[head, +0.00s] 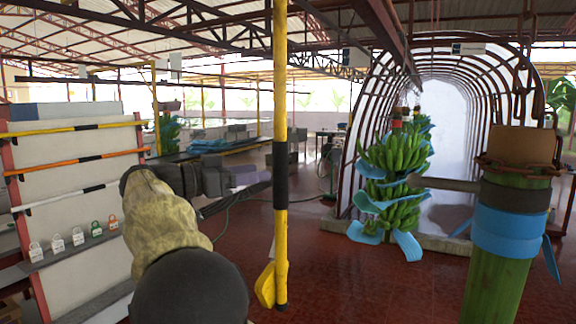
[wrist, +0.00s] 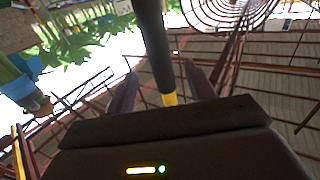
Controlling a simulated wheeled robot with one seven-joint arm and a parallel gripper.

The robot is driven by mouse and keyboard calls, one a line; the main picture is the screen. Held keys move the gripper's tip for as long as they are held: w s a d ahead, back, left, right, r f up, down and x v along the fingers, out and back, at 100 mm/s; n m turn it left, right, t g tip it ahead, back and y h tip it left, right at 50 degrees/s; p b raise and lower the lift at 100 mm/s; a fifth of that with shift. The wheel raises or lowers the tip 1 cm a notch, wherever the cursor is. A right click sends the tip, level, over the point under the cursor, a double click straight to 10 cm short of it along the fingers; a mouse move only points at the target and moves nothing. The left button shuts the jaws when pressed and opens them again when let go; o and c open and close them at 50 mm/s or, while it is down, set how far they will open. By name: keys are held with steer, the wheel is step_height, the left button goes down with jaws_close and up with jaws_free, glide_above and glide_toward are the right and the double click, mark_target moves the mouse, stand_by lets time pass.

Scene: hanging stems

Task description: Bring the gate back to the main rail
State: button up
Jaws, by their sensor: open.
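A yellow pole (head: 281,90) with a black sleeve (head: 281,172) stands upright in the middle of the head view, its top beyond the frame. My gripper (head: 262,188) is at the height of the sleeve, just left of it. In the wrist view the sleeve (wrist: 153,40) runs down between the two spread fingers of my gripper (wrist: 160,72), with a bit of yellow below it. The jaws are open; I cannot tell whether a finger touches the pole. A dark red overhead rail (head: 386,35) runs toward the arched tunnel. I cannot make out the gate itself.
A banana bunch (head: 396,165) with blue sheets hangs right of the pole. A thick green stem (head: 497,255) with blue bands is close at the right. A white board (head: 75,160) with striped bars and padlocks (head: 78,237) stands at the left.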

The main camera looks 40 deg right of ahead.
steer(key=s+d+p, duration=0.2)
steer(key=d, duration=0.7)
jaws_close()
